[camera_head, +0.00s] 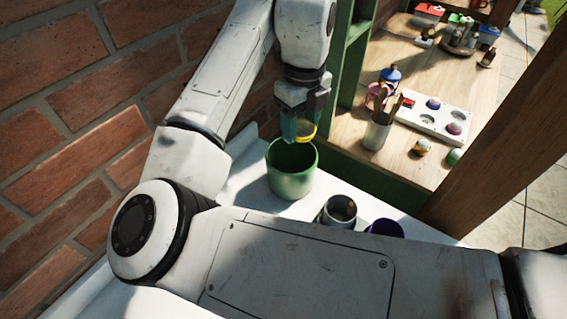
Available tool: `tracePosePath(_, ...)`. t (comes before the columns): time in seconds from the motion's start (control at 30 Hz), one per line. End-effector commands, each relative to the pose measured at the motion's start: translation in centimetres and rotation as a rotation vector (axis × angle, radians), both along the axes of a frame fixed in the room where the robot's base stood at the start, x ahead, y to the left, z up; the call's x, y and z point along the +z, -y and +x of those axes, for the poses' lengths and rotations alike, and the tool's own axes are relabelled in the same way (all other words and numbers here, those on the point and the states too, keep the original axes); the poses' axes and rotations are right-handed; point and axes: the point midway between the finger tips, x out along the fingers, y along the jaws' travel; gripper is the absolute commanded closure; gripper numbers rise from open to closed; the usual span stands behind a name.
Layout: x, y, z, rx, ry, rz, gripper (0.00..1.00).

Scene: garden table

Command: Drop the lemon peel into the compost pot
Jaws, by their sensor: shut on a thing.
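My gripper (304,130) points down and is shut on the yellow lemon peel (306,139), which shows at its fingertips. The green pot (290,185), which I take to be the compost pot, stands upright on the white surface right below. The gripper and peel are just above the pot's opening, toward its far right rim. I cannot tell whether the peel's lower edge dips below the rim. The bottom of the pot's inside is too dark to make out.
A grey metal cup (337,213) and a purple cup (385,229) stand right of the pot. A brick wall (60,120) rises at left. A green frame (345,60) and a wooden table (400,170) with a white tray (453,124) and small items lie behind.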

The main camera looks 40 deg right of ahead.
Motion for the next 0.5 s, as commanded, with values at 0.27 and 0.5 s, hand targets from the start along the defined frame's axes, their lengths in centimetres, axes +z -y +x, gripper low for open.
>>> tracePosePath(0.27,-3.0,0.0,0.0,0.001,0.0,0.0,0.73)
tracePosePath(0.5,-5.4,0.0,0.0,0.001,0.0,0.001,0.73)
